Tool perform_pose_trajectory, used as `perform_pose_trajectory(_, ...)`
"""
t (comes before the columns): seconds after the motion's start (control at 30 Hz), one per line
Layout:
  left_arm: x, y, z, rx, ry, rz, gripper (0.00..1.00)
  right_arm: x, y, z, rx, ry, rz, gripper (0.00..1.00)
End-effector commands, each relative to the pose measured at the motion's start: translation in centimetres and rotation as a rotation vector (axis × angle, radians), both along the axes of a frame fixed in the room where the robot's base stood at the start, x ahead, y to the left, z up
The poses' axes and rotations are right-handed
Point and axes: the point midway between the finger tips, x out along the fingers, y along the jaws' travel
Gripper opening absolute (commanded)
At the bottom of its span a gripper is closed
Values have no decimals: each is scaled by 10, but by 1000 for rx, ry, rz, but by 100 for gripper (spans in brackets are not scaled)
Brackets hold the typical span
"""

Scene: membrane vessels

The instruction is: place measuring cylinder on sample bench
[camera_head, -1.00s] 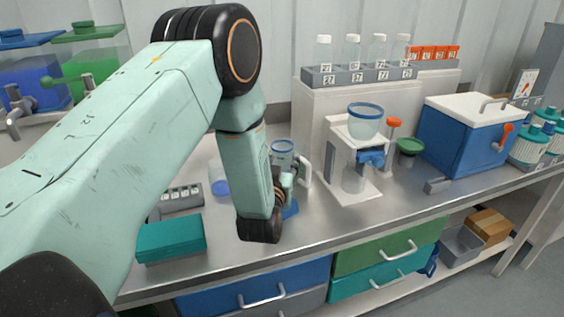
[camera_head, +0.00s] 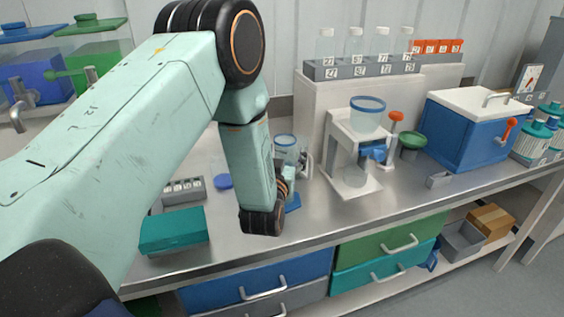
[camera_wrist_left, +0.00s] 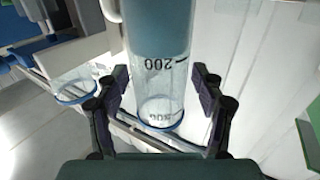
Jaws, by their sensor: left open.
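The measuring cylinder (camera_head: 285,142) is clear with a blue rim and stands on the steel sample bench (camera_head: 330,222), partly hidden behind my left arm. A bit of blue (camera_head: 293,203) shows low beside my wrist, perhaps its base. In the left wrist view the cylinder (camera_wrist_left: 158,75) has a 200 mark and blue-grey contents. My left gripper (camera_head: 286,174) is mostly hidden by its own wrist in the head view. In the left wrist view the gripper (camera_wrist_left: 162,88) is open, with one finger on each side of the cylinder and gaps visible. My right gripper is out of view.
A white stand (camera_head: 357,183) with a blue-rimmed vessel is close on the right. A teal box (camera_head: 174,231) and a grey rack (camera_head: 184,190) are on the left. A blue cool box (camera_head: 465,133) stands further right. The front strip of bench is mostly clear.

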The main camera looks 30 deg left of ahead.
Motion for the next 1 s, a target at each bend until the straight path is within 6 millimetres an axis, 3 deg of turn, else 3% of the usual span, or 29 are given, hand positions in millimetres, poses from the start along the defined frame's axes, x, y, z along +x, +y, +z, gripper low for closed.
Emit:
perform_pose_trajectory(0.6,-99,-36,0,2,2,-3,68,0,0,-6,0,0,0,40)
perform_pose_trajectory(0.8,-112,-40,1,1,0,-1,68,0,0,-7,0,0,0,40)
perform_pose_trajectory(1.0,-113,-40,1,0,-1,0,68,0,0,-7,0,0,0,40)
